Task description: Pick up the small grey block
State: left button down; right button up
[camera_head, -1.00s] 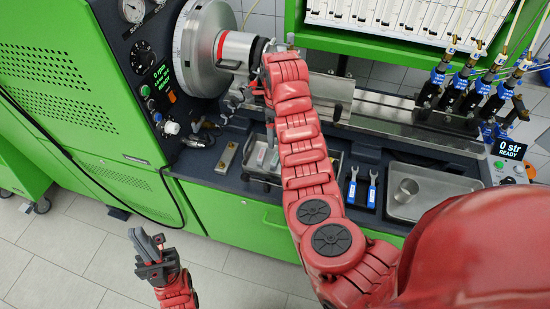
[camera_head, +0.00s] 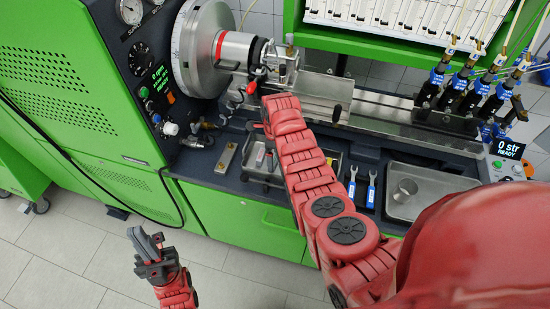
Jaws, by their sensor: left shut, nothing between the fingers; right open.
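I cannot single out the small grey block for certain. A shallow metal tray (camera_head: 334,163) on the bench holds a few small pieces, one of them pale and reddish (camera_head: 260,156), and my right arm covers much of it. A small flat metal piece with holes (camera_head: 225,158) lies left of the tray. My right gripper (camera_head: 265,143) is open over the left part of the tray, mostly hidden by its own wrist. My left gripper (camera_head: 148,244) is shut and empty, held out over the floor in front of the bench.
The chuck (camera_head: 203,50) and metal fixture (camera_head: 282,68) stand behind my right gripper. Two blue-ended wrenches (camera_head: 371,190) and a metal tray with a cup (camera_head: 425,205) lie to the right. Blue injectors (camera_head: 468,85) stand at the back right.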

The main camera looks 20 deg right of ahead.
jog(key=shift+f, duration=0.8)
jog(key=c, duration=1.2)
